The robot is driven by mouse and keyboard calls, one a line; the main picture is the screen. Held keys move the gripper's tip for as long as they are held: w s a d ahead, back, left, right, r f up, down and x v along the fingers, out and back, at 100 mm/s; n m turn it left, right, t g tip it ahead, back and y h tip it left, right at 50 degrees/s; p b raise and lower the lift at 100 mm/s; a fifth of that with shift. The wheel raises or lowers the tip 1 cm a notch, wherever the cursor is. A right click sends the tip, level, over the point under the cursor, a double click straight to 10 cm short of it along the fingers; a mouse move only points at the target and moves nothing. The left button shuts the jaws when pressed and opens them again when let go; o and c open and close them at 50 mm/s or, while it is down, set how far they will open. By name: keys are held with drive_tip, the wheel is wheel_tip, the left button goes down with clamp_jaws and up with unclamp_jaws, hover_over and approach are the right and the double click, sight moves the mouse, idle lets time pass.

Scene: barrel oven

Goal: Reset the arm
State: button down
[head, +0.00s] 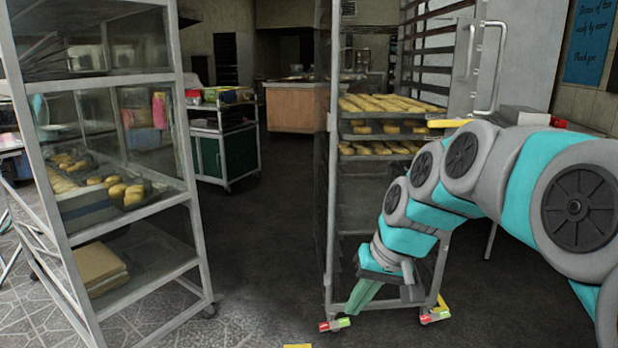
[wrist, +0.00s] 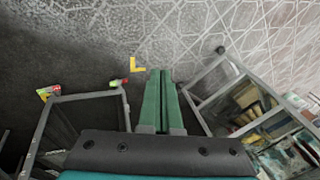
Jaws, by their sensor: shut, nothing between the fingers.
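My arm reaches in from the right in the head view, teal and grey. It bends down in front of the middle rack. My gripper (head: 357,310) points down and to the left, low beside the lower part of that rack. Its green fingers lie together in the wrist view (wrist: 161,72), shut with nothing between them. Below them the floor shows.
A bread rack (head: 332,190) with loaded trays stands behind my arm. A glass-sided rack (head: 192,170) with bread stands at left. The dark floor (head: 262,250) between them is clear. A green trolley (head: 208,155) and wooden counter (head: 296,107) stand farther back.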

drive_tip(key=s+d+f+g+h, duration=0.1)
drive_tip(key=s+d+f, duration=0.1)
drive_tip(key=s, duration=0.6)
drive_tip(key=s+d+f+g+h, duration=0.1)
drive_tip(key=s+f, duration=0.3)
drive_tip(key=s, duration=0.5)
drive_tip(key=s+d+f+g+h, duration=0.1)
drive_tip(key=s+d+f, duration=0.2)
drive_tip(key=s, duration=0.5)
drive_tip(key=shift+s+d+f+m+g+h+p, duration=0.35)
drive_tip(key=shift+f+m+g+p, duration=0.1)
drive_tip(key=shift+f, duration=0.1)
